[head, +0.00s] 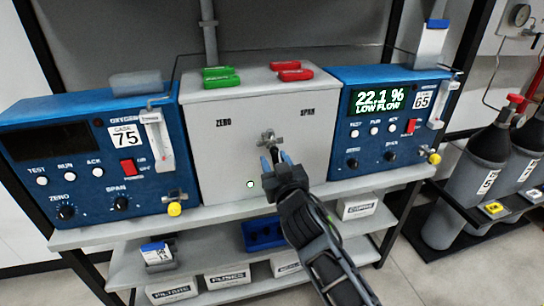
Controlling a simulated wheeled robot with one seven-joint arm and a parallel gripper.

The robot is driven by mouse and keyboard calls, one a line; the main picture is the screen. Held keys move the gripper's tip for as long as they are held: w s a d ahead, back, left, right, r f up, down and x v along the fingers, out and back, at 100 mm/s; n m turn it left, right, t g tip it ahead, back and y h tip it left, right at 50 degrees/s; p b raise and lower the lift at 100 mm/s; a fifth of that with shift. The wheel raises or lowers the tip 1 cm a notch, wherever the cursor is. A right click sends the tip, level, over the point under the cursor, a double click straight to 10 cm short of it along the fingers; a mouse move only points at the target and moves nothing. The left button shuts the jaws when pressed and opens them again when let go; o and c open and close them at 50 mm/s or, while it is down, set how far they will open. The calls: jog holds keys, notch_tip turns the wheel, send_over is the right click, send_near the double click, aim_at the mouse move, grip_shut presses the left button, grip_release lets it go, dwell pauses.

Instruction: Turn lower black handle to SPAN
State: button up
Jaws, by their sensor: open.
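The grey panel (217,150) stands between two blue analysers, with ZERO printed at its left and SPAN at its right. A small metal valve fitting (268,138) sticks out of the panel's middle, below and between these words. My gripper (275,160) is right in front of the lower side of this fitting, its blue-tipped fingers apart. I cannot make out a black handle; the gripper covers the area just below the fitting. Whether the fingers touch anything, I cannot tell.
Green handles (221,82) and red handles (295,75) lie at the panel's top. The left analyser (90,155) and right analyser (365,160) flank it, with yellow knobs at their lower corners. Labelled bins (227,281) stand on the shelf below. Grey gas cylinders (485,180) stand at right.

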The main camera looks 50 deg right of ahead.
jog(key=shift+x, duration=0.8)
jog(key=shift+c, duration=0.2)
grip_shut()
